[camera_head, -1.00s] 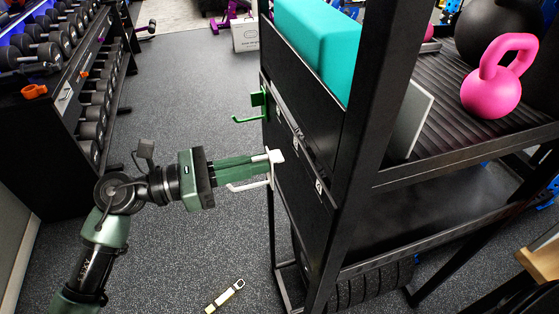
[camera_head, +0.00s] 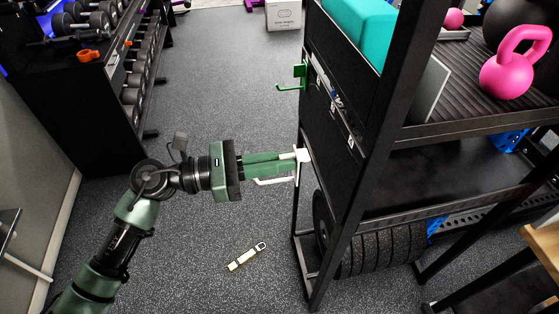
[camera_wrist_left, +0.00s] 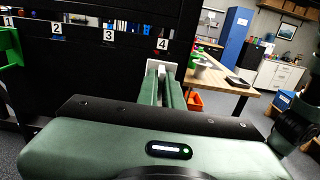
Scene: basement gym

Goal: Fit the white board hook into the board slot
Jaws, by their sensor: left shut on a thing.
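The white board hook (camera_head: 303,155) has a flat plate and a prong that points left below my fingers. My left gripper (camera_head: 288,158) is shut on it and holds it against or just in front of the black board (camera_head: 318,120) on the rack's side. I cannot tell whether it touches. In the left wrist view the hook (camera_wrist_left: 161,67) is just below label 4 (camera_wrist_left: 162,44); labels 1, 2 and 3 stand to its left. The slot behind the hook is hidden. My right gripper is not in view.
A green hook (camera_head: 300,76) sits on the board farther back. The rack holds a teal block (camera_head: 360,25) and a pink kettlebell (camera_head: 515,65). A dumbbell rack (camera_head: 90,120) stands at left.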

